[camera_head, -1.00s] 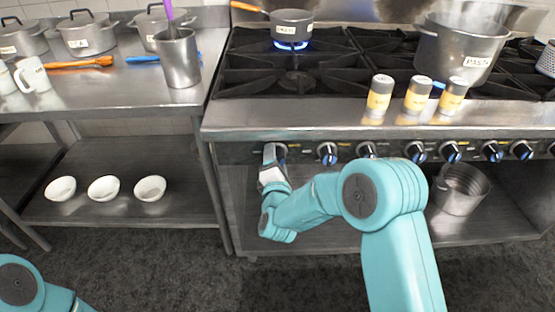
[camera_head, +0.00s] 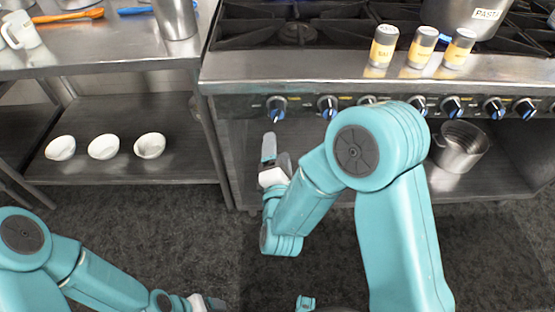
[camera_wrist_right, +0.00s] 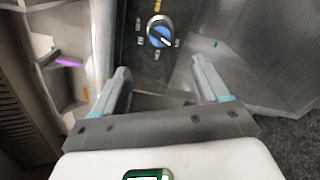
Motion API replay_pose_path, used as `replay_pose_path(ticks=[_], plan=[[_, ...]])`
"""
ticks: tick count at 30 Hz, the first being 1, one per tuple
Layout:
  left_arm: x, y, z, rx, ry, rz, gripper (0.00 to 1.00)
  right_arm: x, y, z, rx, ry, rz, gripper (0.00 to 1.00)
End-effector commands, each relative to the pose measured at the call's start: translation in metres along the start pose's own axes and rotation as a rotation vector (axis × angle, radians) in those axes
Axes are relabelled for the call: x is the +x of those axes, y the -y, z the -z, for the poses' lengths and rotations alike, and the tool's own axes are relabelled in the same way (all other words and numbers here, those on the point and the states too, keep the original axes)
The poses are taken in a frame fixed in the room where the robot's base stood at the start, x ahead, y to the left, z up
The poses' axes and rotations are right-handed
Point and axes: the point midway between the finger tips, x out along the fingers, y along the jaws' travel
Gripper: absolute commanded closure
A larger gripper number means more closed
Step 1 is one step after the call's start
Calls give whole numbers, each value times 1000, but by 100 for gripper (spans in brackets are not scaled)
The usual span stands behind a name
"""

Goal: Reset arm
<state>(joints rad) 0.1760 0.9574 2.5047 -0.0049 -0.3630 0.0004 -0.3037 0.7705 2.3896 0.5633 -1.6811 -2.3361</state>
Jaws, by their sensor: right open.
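My right gripper (camera_head: 275,153) is in front of the stove, just below the leftmost stove knob (camera_head: 276,107). In the right wrist view the right gripper (camera_wrist_right: 160,75) has its two fingers spread apart with nothing between them. The knob (camera_wrist_right: 161,31) shows beyond the fingertips, blue-faced and apart from them. My left gripper (camera_head: 207,303) is at the bottom edge of the head view, over the dark floor, and partly cut off. Its fingers do not show clearly enough to tell their opening.
The stove front (camera_head: 365,82) carries a row of knobs. Several shakers, including one shaker (camera_head: 383,46), stand on its ledge beside a pasta pot (camera_head: 468,14). A metal pot (camera_head: 460,147) sits on the shelf below. White bowls (camera_head: 103,146) line the left shelf. Floor in front is open.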

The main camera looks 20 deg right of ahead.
Motion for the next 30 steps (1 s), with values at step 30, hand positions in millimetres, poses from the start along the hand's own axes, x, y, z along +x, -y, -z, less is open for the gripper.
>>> replay_pose_path(ticks=[30], plan=[[1,0,0,0,0,0,26,-10,83,-40,-41,76,178,26]])
